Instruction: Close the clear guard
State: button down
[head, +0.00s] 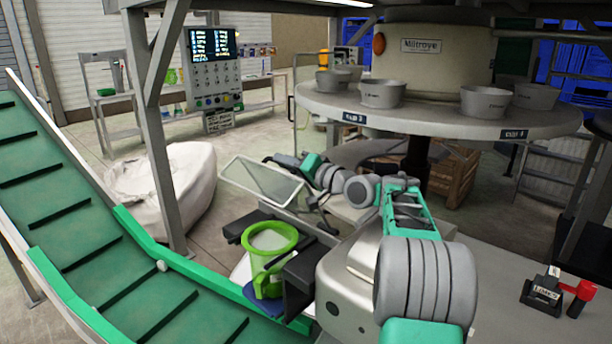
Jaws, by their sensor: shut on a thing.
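The clear guard (258,183) is a see-through panel in a pale frame. It stands tilted open above the machine, left of the middle of the head view. My gripper (274,160) is at the guard's upper right edge and shut on it. The fingers are small and dark here, so the exact contact is hard to see. My arm reaches over the machine from the lower right.
A green cleated conveyor (70,215) slopes along the left. A white bulk bag (165,185) stands behind it. A round raised table (430,115) with several grey buckets is at the back. A small black-and-red device (545,292) lies on the bench at right.

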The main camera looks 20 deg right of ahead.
jog(key=s+a+f+n+b, duration=0.5)
jog(key=a+f+n+b, duration=0.4)
jog(key=b, duration=1.3)
jog(key=shift+a+f+b, duration=0.35)
jog(key=shift+a+f, duration=1.05)
jog(key=shift+f, duration=0.4)
jog(key=c, duration=1.7)
grip_release()
jog(key=shift+o, duration=1.2)
jog(key=shift+a+r, duration=0.1)
jog(key=shift+n, duration=0.3)
